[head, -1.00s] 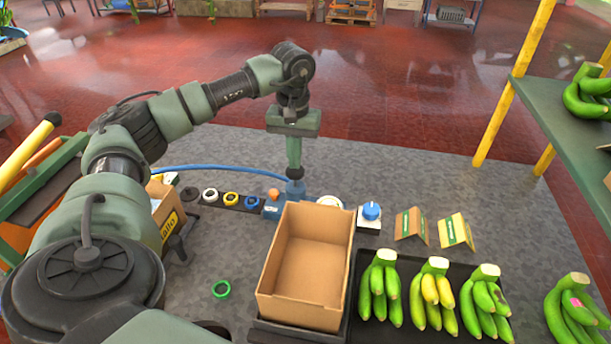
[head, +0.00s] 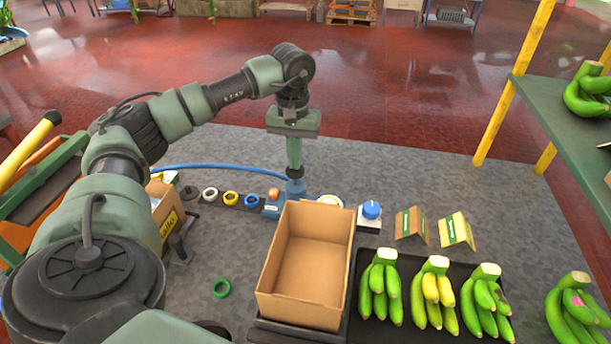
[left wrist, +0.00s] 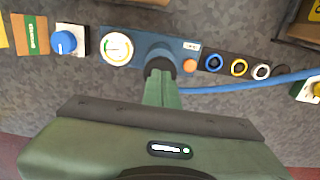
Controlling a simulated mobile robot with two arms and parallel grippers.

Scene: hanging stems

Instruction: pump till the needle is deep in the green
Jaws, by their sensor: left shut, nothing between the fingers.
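My left gripper (head: 294,168) points straight down with its fingers shut, over the blue pump (head: 296,187). A black round part of the pump (left wrist: 160,65) sits right at the fingertips in the left wrist view; they seem to touch it. The pump's blue base (left wrist: 146,40) carries a white round gauge (left wrist: 117,49) with a coloured rim. Its needle is too small to read surely. In the head view the gauge (head: 330,200) is partly hidden behind the cardboard box. An orange knob (left wrist: 190,66) is beside the pump. My right gripper is not in view.
The open cardboard box (head: 265,277) stands in front of the pump. A blue hose (head: 220,168) runs left from it. Coloured rings (head: 231,198) and a blue dial (head: 371,210) flank it. Banana bunches (head: 380,285) lie on a dark tray. The grey table behind is clear.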

